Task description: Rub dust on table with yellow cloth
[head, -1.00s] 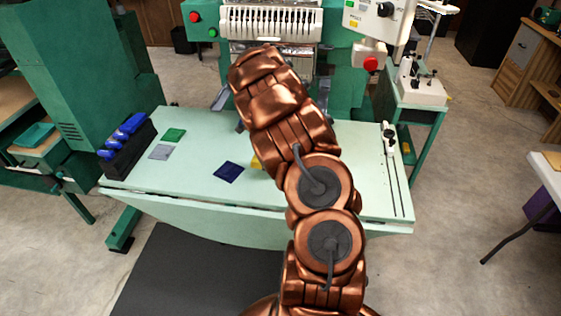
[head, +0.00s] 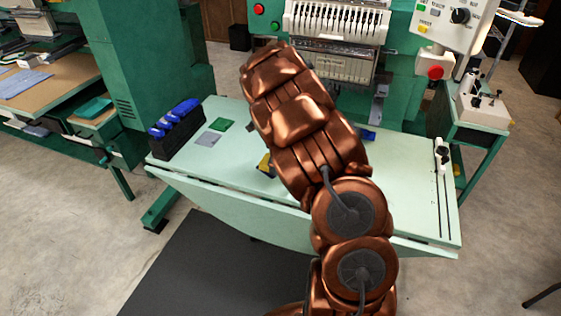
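The pale green table (head: 410,190) stands in front of the machine. A small yellow patch (head: 265,162), likely part of the yellow cloth, shows at the left edge of my arm, with something dark against it. My arm covers the rest. My gripper is hidden behind my copper arm, or at most that dark bit is part of it. I cannot tell whether it is open or holds the cloth. No dust can be made out on the visible tabletop.
A green cloth (head: 220,124) and a grey cloth (head: 208,139) lie at the table's left, beside a black holder (head: 180,142) with blue items. A blue item (head: 366,134) shows right of my arm. The embroidery machine (head: 335,25) borders the back. The table's right is mostly clear.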

